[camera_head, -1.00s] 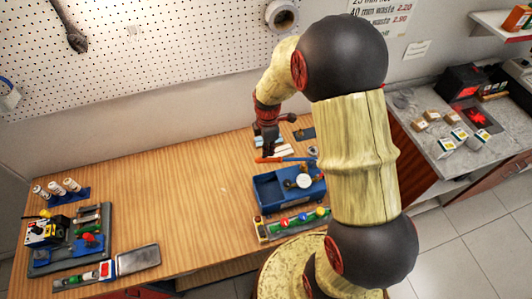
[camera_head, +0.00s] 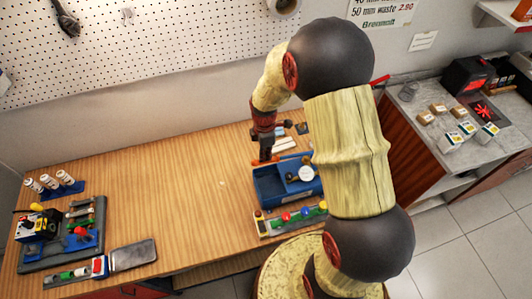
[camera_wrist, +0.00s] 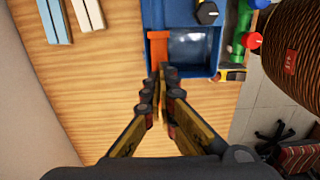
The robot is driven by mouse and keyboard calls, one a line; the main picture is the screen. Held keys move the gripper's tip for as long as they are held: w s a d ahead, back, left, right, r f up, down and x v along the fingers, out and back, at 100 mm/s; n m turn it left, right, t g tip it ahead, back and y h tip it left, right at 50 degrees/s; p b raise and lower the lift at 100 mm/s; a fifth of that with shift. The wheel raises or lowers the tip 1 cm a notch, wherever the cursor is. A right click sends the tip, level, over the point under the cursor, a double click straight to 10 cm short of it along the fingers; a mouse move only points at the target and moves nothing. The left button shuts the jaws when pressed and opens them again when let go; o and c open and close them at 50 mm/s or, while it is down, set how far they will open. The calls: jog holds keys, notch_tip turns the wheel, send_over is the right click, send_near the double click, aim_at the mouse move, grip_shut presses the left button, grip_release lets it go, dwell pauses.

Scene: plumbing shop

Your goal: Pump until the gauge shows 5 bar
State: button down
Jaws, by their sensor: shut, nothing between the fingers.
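The blue test pump (camera_head: 268,189) stands on the workbench left of my arm. It has an open tank, and its round white gauge (camera_head: 306,173) is too small to read. An orange lever (camera_wrist: 158,47) lies at the tank's edge in the wrist view. My gripper (camera_head: 264,157) is above the pump's back left end, with its fingers pointing down. In the wrist view my gripper (camera_wrist: 163,72) is shut and empty, with its fingertips at the lever's near end. I cannot tell whether they touch it. A black knob (camera_wrist: 207,13) sits beside the lever.
A grey rack (camera_head: 268,228) with coloured valves stands in front of the pump. Light strips (camera_head: 285,144) lie behind it. A tool board (camera_head: 45,260), a dark tablet-like slab (camera_head: 133,254) and white bottles (camera_head: 48,181) are at the left. The bench middle is clear.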

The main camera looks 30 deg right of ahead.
aim_at(263, 163)
jog(key=f, duration=0.1)
jog(key=f+b, duration=0.1)
jog(key=f, duration=0.1)
jog(key=f+b, duration=0.1)
jog(key=shift+a+f, duration=0.25)
jog(key=shift+a, duration=0.05)
notch_tip(263, 163, up, 12)
jog(key=d+p, duration=0.1)
jog(key=p, duration=0.6)
jog(key=shift+s+d+r, duration=0.15)
jog(key=shift+d+r, duration=0.1)
jog(key=shift+d, duration=0.15)
jog(key=shift+f, duration=0.1)
